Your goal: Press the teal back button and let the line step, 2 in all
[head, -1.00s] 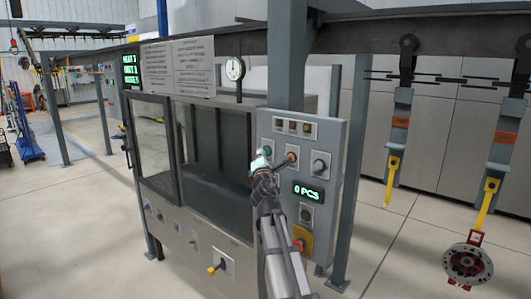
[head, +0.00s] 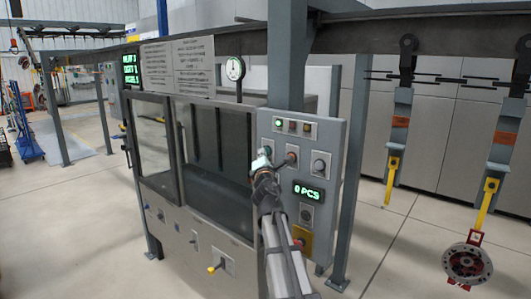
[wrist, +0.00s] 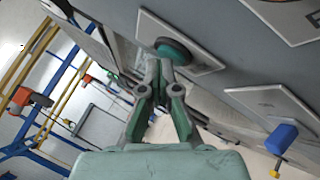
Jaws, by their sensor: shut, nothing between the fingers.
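The teal back button (wrist: 172,50) sits on a light square plate on the grey control panel (head: 333,140). In the head view only a bit of teal (head: 267,151) shows behind my gripper (head: 262,163). My gripper is shut and empty, and in the wrist view its fingertips (wrist: 163,82) are right at the button's lower edge. I cannot tell whether they touch it or whether it is pressed in. The counter display (head: 308,193) reads 0 PCS. The left lamp of the lamp plate (head: 292,127) glows green.
A lever switch (head: 291,159) and a round knob (head: 319,166) are close right of my gripper. A red button on a yellow plate (head: 299,240) is below. A hook carrier with a round metal part (head: 467,263) hangs at the right. A blue knob (wrist: 281,139) shows in the wrist view.

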